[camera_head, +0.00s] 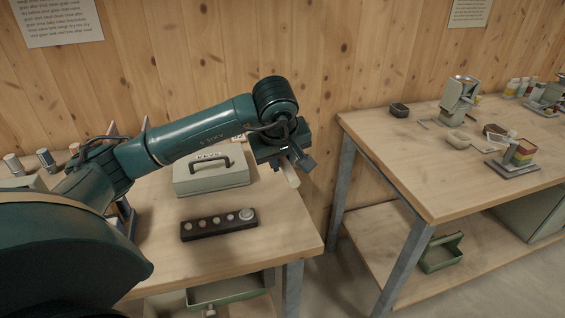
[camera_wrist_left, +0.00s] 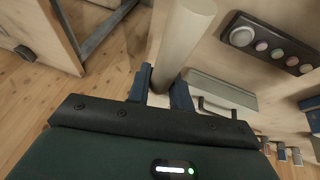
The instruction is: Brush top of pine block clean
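My left gripper (camera_head: 297,160) is held up near the right end of the left workbench in the head view. It is shut on a pale wooden handle (camera_head: 290,174), which hangs below the fingers. In the left wrist view the fingers (camera_wrist_left: 162,92) close around this round pale handle (camera_wrist_left: 183,38). No bristles show, so I cannot tell for certain that it is the brush. I cannot pick out the pine block with certainty; a small brown block-like thing (camera_head: 496,131) lies on the right workbench. My right gripper is not in view.
The left workbench (camera_head: 285,228) carries a grey-green box marked KEYS (camera_head: 211,172) and a dark button panel (camera_head: 219,224). The right workbench (camera_head: 415,160) carries a small dark tray (camera_head: 399,110), a metal device (camera_head: 459,98) and a coloured stack (camera_head: 520,154). A floor gap separates the benches.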

